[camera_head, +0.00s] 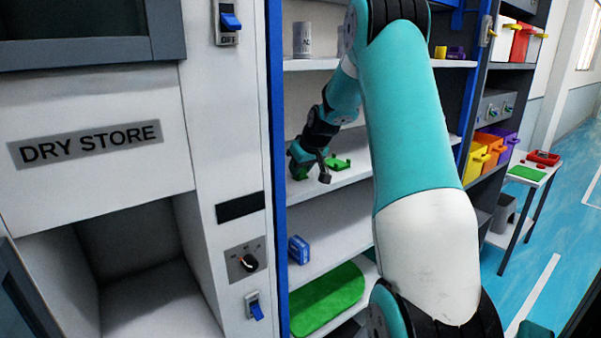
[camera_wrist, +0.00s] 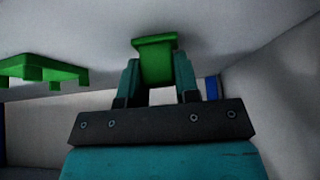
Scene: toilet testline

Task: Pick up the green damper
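My gripper (camera_wrist: 158,68) reaches in over the middle shelf in the wrist view. A green block with a wider flat end (camera_wrist: 155,62), which looks like the green damper, sits between its two fingers. Both fingers appear to press on its sides. The block's far end is near the white shelf surface; I cannot tell whether it touches. In the head view my gripper (camera_head: 310,168) is small and dark at the shelf's left part, and the held piece is hard to make out there. A separate green bracket with short legs (camera_head: 338,163) lies just right of it; it also shows in the wrist view (camera_wrist: 42,68).
The blue-edged upright (camera_head: 277,180) stands close left of my gripper. A grey-white can (camera_head: 302,40) stands on the shelf above. A blue box (camera_head: 299,249) and a green mat (camera_head: 328,298) are on lower shelves. Coloured bins (camera_head: 493,148) and a small table (camera_head: 520,175) are right.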

